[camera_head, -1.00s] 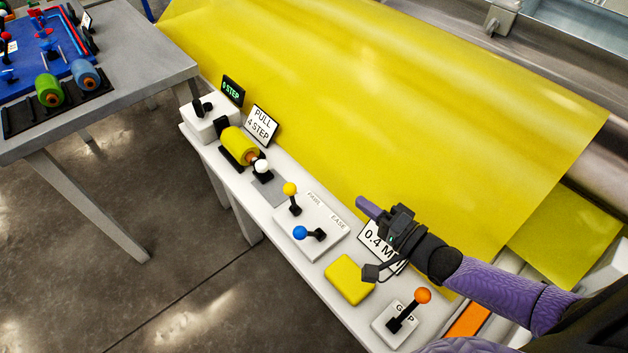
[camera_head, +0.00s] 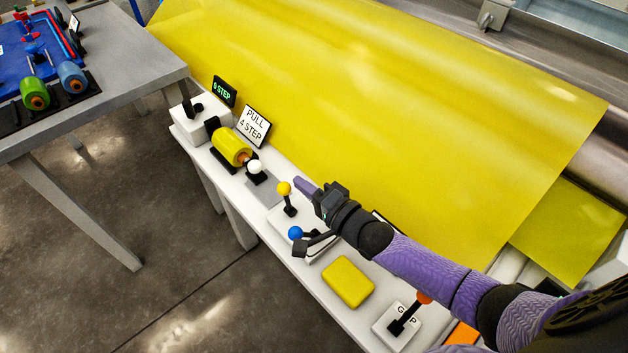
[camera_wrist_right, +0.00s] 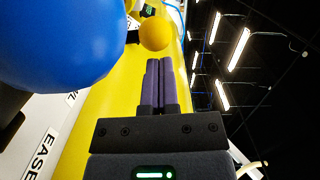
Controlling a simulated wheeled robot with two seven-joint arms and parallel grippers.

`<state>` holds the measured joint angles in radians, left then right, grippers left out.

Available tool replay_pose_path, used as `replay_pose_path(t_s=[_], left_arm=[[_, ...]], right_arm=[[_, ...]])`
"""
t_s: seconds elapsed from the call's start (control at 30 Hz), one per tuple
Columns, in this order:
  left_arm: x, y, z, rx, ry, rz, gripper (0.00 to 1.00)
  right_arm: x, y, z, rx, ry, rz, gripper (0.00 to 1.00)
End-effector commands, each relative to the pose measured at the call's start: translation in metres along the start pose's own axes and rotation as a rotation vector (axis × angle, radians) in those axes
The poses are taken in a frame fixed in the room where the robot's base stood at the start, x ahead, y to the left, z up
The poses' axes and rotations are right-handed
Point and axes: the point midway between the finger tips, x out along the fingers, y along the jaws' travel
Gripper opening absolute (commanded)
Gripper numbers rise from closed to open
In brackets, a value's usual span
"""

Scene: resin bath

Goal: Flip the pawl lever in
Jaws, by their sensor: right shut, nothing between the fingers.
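The lever with the yellow knob (camera_head: 284,188) stands roughly upright on the white plate; its label looks like PAWL. The lever with the blue knob (camera_head: 295,233), by the EASE label, leans over beside it. My right gripper (camera_head: 303,187) is shut and empty, its fingertips just right of the yellow knob, apparently not touching it. In the right wrist view the yellow knob (camera_wrist_right: 156,34) is beyond the shut purple fingers (camera_wrist_right: 160,85), and the blue knob (camera_wrist_right: 60,42) looms close at the left. My arm hides much of the plate. My left gripper is out of view.
A white-knobbed part (camera_head: 255,167) and a yellow roll (camera_head: 231,147) are farther along the bench. A yellow pad (camera_head: 348,282) and an orange-knobbed lever (camera_head: 404,318) are nearer. The yellow sheet (camera_head: 400,110) lies behind. A PULL 4 STEP sign (camera_head: 254,125) stands upright.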

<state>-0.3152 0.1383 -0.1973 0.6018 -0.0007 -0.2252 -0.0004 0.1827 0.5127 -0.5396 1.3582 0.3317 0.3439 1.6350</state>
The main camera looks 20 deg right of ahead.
Motion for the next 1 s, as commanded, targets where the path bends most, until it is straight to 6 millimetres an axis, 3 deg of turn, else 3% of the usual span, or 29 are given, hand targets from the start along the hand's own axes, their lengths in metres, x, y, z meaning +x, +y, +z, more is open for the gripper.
replay_pose_path(t_s=[0.27, 0.5, 0.87, 1.0], left_arm=[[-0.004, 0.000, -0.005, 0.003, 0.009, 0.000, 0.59], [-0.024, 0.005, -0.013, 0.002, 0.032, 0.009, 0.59], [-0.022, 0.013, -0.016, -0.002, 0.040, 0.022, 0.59], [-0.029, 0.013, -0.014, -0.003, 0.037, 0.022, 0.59]], right_arm=[[0.000, -0.002, 0.002, -0.025, 0.000, 0.002, 0.00], [0.002, -0.008, 0.031, -0.274, -0.001, 0.021, 0.00], [0.003, -0.005, 0.036, -0.272, 0.000, 0.022, 0.00], [-0.012, -0.007, 0.036, -0.272, -0.001, 0.024, 0.00]])
